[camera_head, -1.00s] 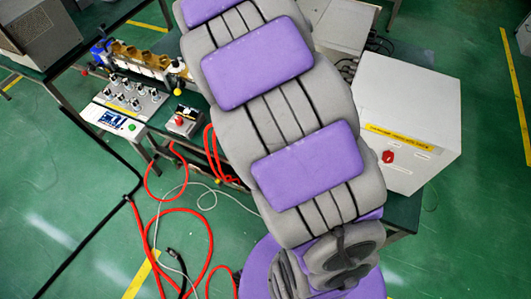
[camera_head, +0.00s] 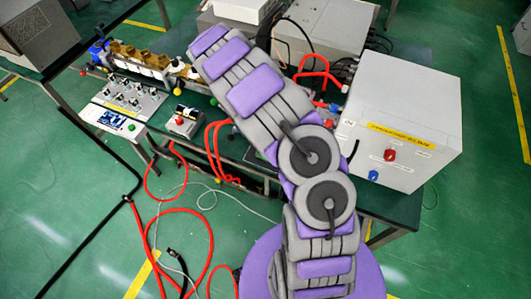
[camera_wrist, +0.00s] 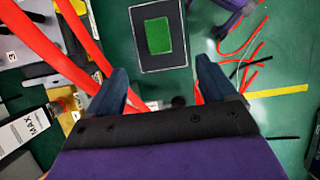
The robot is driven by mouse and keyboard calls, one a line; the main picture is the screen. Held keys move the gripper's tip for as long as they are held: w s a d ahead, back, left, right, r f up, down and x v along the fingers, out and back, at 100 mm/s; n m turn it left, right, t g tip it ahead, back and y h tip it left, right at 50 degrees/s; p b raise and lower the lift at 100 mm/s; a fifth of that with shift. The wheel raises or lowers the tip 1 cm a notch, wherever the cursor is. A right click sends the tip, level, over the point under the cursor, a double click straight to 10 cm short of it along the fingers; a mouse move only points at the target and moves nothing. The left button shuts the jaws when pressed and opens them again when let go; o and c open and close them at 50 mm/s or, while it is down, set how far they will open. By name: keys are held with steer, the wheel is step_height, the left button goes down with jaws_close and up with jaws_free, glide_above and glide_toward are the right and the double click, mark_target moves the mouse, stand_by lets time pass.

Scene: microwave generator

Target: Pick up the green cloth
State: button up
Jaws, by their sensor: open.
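In the wrist view, the green cloth (camera_wrist: 158,35) is a small flat rectangle inside a dark tray or plate with a pale border line (camera_wrist: 178,55). My gripper (camera_wrist: 162,66) is open, with one dark blue finger on each side of the picture. The cloth shows between and beyond the fingertips, apart from them, and nothing is held. In the head view my arm crosses the bench. My gripper does not show there, and I cannot make out the cloth for certain.
Red hoses (camera_wrist: 50,45) run close by my left finger in the wrist view. In the head view a white box with knobs (camera_head: 405,125) stands at right on the bench. A control panel (camera_head: 130,95) is at left, and red cables (camera_head: 180,225) lie on the floor.

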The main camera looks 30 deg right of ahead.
steer(key=x, duration=0.3)
steer(key=b+x, duration=0.1)
steer(key=x, duration=0.6)
steer(key=shift+d+b, duration=0.25)
steer(key=shift+b, duration=0.05)
steer(key=shift+w+a+f+b+x, duration=0.15)
steer(key=shift+b+x, duration=0.1)
steer(key=shift+x, duration=0.75)
steer(key=shift+w+b+x, duration=0.2)
steer(key=shift+b+x, duration=0.1)
steer(key=shift+x, duration=0.75)
steer(key=shift+w+a+f+b+x, duration=0.15)
steer(key=shift+b+x, duration=0.1)
steer(key=shift+x, duration=0.75)
steer(key=shift+d+r, duration=0.1)
steer(key=c, duration=1.1)
step_height(320, 180, up, 10)
steer(key=shift+r+p, duration=0.1)
steer(key=shift+p, duration=1)
